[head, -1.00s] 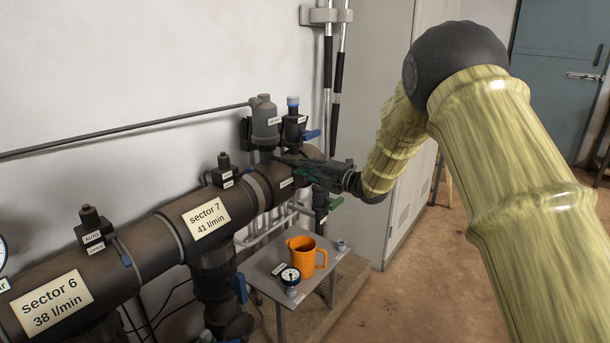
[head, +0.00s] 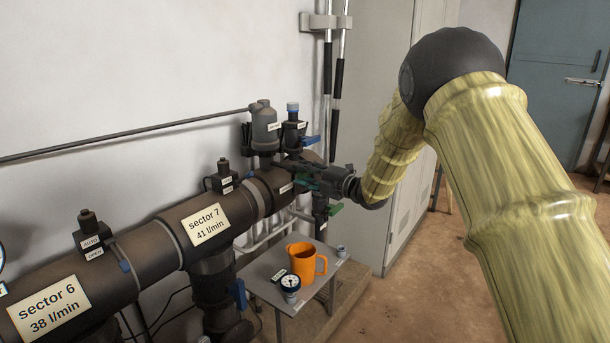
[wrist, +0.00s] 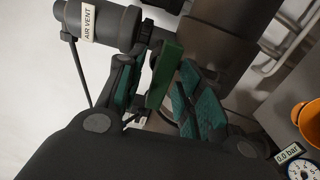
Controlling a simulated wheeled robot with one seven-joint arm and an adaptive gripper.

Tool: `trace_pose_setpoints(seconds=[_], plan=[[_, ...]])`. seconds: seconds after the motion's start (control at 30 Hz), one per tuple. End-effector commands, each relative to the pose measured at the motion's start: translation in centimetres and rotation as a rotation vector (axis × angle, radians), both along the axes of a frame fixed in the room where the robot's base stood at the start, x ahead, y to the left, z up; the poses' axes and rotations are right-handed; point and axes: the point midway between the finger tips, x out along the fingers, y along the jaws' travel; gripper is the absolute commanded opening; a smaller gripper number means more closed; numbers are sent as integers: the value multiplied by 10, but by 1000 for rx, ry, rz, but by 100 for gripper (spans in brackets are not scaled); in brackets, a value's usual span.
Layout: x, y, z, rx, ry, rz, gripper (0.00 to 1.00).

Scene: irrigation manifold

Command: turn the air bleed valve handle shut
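In the wrist view a flat green handle (wrist: 165,75) stands below and right of the grey cylinder labelled AIR VENT (wrist: 100,25). My gripper (wrist: 160,92) has its green-padded fingers on either side of this handle, with gaps showing, so it looks open around it. Contact with the handle cannot be made out. In the head view my gripper (head: 297,168) is at the far end of the brown pipe, just below the grey air vent (head: 264,128). The green handle between the fingers is hidden or too small to tell there.
A blue-handled valve (head: 311,139) sits close above my gripper, and another green handle (head: 335,209) hangs below it. A small table (head: 262,268) holds an orange mug (head: 307,262) and a gauge (head: 290,283). The large pipe (head: 160,238) runs along the left wall.

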Motion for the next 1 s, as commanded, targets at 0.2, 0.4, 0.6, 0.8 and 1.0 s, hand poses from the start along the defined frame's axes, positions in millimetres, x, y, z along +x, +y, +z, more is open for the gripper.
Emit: trace_pose_setpoints(seconds=[0.2,0.4,0.6,0.8,1.0], plan=[[-8,-12,1,1,-1,-1,36],[-28,-39,1,0,0,-2,36],[-49,-69,0,1,0,-2,36],[-64,-89,0,1,1,-1,36],[-70,-97,0,1,1,-1,36]])
